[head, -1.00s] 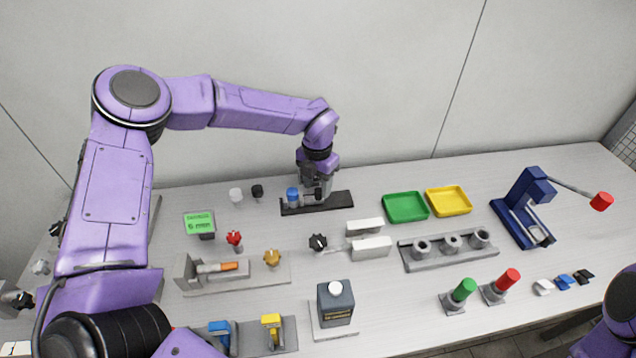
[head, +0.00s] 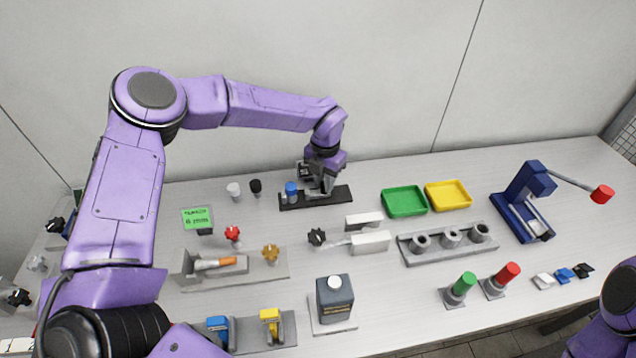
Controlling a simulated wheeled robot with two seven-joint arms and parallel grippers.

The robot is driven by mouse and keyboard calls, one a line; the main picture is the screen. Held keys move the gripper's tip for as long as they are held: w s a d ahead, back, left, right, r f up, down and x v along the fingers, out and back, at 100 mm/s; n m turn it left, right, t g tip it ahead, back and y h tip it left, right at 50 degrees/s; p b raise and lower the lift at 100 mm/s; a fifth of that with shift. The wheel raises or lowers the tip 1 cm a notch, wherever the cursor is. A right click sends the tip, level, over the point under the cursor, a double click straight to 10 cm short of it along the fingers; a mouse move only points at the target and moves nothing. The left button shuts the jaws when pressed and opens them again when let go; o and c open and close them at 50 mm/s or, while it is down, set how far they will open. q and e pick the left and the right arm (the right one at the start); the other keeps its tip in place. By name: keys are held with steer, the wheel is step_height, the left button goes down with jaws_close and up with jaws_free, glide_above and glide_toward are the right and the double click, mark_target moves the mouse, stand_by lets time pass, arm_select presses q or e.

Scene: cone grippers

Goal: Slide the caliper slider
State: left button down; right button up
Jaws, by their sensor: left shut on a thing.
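A black rail-like base (head: 342,195) lies at the back middle of the table; I take it to be the caliper. A blue-capped grey part (head: 291,192) stands at its left end. My left gripper (head: 319,190) reaches down over the middle of the base, tilted, just right of the blue cap. It is shut on a small part there, likely the slider, which the fingers mostly hide. A green display (head: 198,219) stands to the left; its lettering is too small to read surely. Only a piece of my right arm shows at the lower right, without its gripper.
White and black knobs stand left of the base. A green tray (head: 405,201) and a yellow tray (head: 448,196) lie to its right. A grey block with holes (head: 447,244) and a dark bottle (head: 335,300) are nearer. A blue press (head: 522,203) stands at the right.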

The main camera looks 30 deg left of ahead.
arm_select(q)
steer(key=c, duration=1)
jaws_free()
steer(key=shift+w+d, duration=0.15)
steer(key=shift+w, duration=0.05)
steer(key=shift+o, duration=0.2)
steer(key=shift+w+d+f, duration=0.1)
steer(key=shift+w, duration=0.1)
steer(key=shift+s+r, duration=0.1)
steer(key=shift+r, duration=0.15)
step_height(320, 180, up, 10)
steer(key=b, duration=0.2)
